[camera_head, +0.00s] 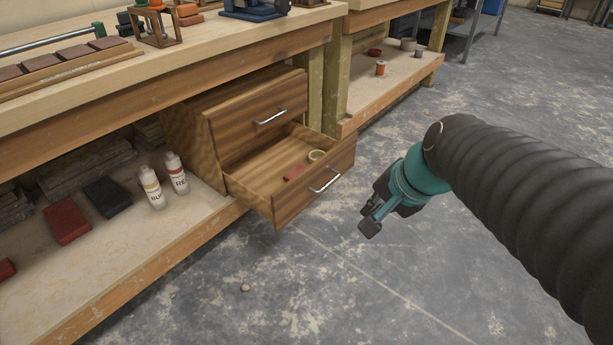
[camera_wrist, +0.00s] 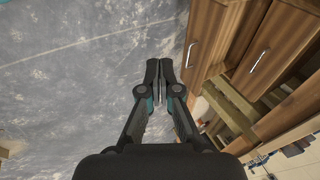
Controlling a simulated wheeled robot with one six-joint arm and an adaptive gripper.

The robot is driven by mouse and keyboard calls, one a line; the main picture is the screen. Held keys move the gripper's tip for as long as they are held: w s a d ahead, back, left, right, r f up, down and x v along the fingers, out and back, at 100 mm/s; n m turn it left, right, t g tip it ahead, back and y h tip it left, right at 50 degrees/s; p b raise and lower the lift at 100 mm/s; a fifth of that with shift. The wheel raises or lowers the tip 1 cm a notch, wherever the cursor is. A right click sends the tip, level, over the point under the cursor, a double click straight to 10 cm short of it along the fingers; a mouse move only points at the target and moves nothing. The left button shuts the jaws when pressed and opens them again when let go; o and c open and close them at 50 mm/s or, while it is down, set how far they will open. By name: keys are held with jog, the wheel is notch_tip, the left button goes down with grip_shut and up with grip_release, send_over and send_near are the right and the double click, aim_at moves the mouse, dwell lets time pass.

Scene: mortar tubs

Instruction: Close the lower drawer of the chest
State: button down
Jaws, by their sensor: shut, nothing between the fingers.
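The wooden chest (camera_head: 207,125) stands on the low shelf under the workbench. Its lower drawer (camera_head: 313,191) is pulled well out, with a silver bar handle (camera_head: 325,181) on its front. A small red block (camera_head: 294,172) and a pale yellow ring-like item (camera_head: 316,155) lie inside. The upper drawer (camera_head: 262,117) is shut. My gripper (camera_head: 366,224) is in front of the lower drawer, to the right of it in the head view, apart from it, shut and empty. In the wrist view my gripper's fingertips (camera_wrist: 166,68) are together, beside the lower drawer front (camera_wrist: 208,38).
Two white bottles with red labels, one bottle (camera_head: 151,188) among them, and dark and red blocks (camera_head: 66,221) share the low shelf. A second bench (camera_head: 382,80) stands behind, past wooden posts.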

jog(key=w+a+f+m+y+b, duration=0.25)
jog(key=w+f+m, duration=0.25)
jog(key=w+m, duration=0.6)
jog(key=m+t+y+b, duration=0.1)
jog(key=m+y+b, duration=0.1)
jog(key=m, duration=0.5)
send_near(300, 180)
notch_tip(300, 180, down, 4)
jog(key=a, duration=0.1)
jog(key=w+a, duration=0.1)
jog(key=shift+w+a+f+h, duration=0.15)
jog(key=shift+w+a+h, duration=0.15)
jog(key=shift+a, duration=0.1)
jog(key=shift+w+a, duration=0.45)
jog(key=shift+a, duration=0.05)
jog(key=shift+w, duration=0.1)
